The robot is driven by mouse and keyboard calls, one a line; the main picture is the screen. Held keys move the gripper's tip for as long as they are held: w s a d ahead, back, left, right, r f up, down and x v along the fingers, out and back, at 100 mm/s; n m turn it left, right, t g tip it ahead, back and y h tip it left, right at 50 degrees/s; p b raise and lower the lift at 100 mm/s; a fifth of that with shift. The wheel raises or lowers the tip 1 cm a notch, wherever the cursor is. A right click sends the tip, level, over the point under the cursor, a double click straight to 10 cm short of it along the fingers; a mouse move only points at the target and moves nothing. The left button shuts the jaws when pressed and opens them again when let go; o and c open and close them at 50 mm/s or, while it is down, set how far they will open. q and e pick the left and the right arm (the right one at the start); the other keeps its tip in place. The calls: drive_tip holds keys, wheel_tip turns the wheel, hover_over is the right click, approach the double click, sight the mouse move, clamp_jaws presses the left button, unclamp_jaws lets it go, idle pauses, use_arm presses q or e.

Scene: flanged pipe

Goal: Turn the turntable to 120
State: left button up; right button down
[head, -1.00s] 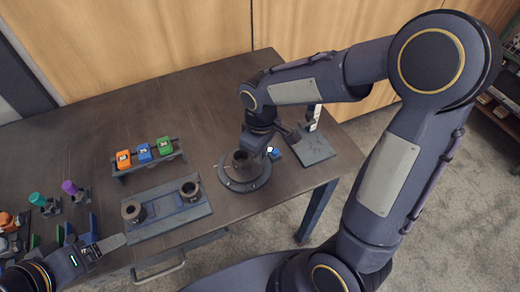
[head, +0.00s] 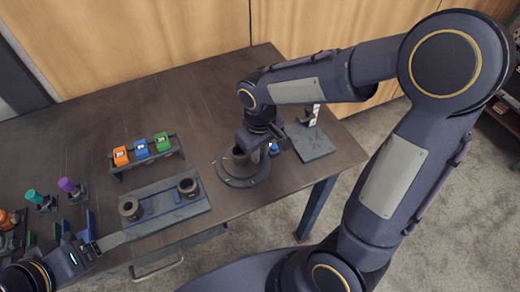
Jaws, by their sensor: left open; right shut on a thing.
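The turntable (head: 237,181) is a dark round disc near the front right of the table, with a pipe piece (head: 240,157) standing upright at its middle. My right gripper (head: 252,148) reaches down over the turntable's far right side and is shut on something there. Its fingertips are partly hidden, and I cannot tell which part they hold. A small blue part (head: 273,147) shows just right of the gripper. No angle marking on the turntable is readable. My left gripper (head: 112,241) is open at the table's front left, away from the turntable.
A dark plate with two pipe flanges (head: 165,209) lies left of the turntable. Behind it is a rack with orange, blue and green blocks (head: 143,151). A flat plate with an upright post (head: 316,144) stands at right. Purple and teal-capped tools (head: 68,186) are at left. The back is clear.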

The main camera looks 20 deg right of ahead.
idle(0.3)
drive_tip(key=c, duration=1.4)
unclamp_jaws()
drive_tip(key=shift+o, duration=0.2)
wheel_tip(320, 180, up, 8)
drive_tip(key=shift+f+p, duration=0.1)
drive_tip(key=shift+p, duration=0.2)
drive_tip(key=s+d+m+t+y, duration=0.1)
drive_tip(key=s+m+t+y, duration=0.1)
drive_tip(key=s, duration=0.5)
drive_tip(key=s+d+r+m+t+y, duration=0.1)
drive_tip(key=s+d+m+t, duration=0.1)
drive_tip(key=s, duration=0.5)
drive_tip(key=shift+s+d+m+t+y, duration=0.15)
drive_tip(key=shift+d+m+t+y, duration=0.2)
drive_tip(key=shift+m+t, duration=0.35)
